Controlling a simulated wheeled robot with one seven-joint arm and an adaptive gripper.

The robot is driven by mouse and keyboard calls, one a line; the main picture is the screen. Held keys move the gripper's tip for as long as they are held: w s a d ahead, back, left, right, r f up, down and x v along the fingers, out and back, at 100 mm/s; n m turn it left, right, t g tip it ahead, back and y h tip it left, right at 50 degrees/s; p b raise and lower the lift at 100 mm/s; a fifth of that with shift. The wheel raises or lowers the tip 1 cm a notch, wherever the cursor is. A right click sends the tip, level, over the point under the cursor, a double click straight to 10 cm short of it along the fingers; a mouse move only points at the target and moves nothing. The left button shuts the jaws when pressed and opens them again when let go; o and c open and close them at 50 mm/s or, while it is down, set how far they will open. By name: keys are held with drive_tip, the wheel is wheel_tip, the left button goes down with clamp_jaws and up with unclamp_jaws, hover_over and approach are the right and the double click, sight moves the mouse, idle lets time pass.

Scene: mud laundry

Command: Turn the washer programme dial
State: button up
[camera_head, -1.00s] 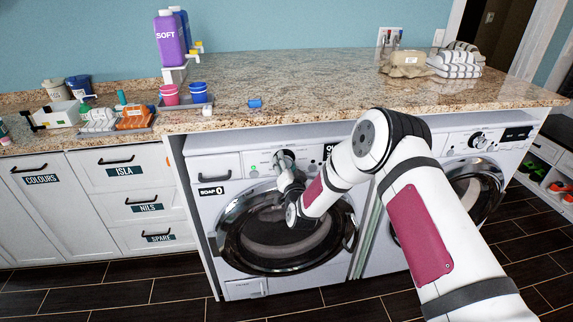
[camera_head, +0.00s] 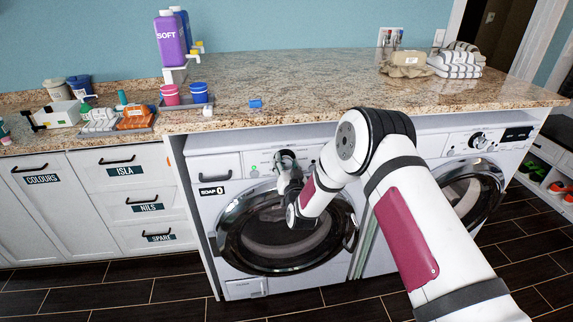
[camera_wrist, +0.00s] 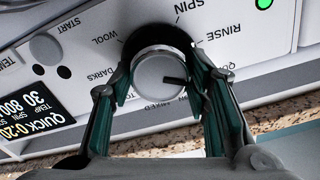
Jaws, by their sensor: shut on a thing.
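The washer programme dial (camera_wrist: 160,80) is a round silver knob with a dark rim, on the white panel. Its dark pointer mark points right and slightly down in the wrist view, toward my right finger. SPIN, RINSE, WOOL, DARKS and MIXED are printed around it; other labels are partly hidden by my fingers. My gripper (camera_wrist: 163,72) is shut on the dial, one finger on each side. The display (camera_wrist: 45,90) reads QUICK, with temperature 30 and spin 800.
A green light (camera_wrist: 264,4) is lit on the panel. The washer's round door (camera_head: 230,235) is closed below my gripper. The granite worktop (camera_head: 310,95) overhangs the panel. A second machine (camera_head: 497,160) stands to the right, behind my arm.

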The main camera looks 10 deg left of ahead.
drive_tip(key=shift+a, duration=0.1)
drive_tip(key=o, duration=1.2)
drive_tip(key=shift+s, duration=0.1)
drive_tip(key=v, duration=1.2)
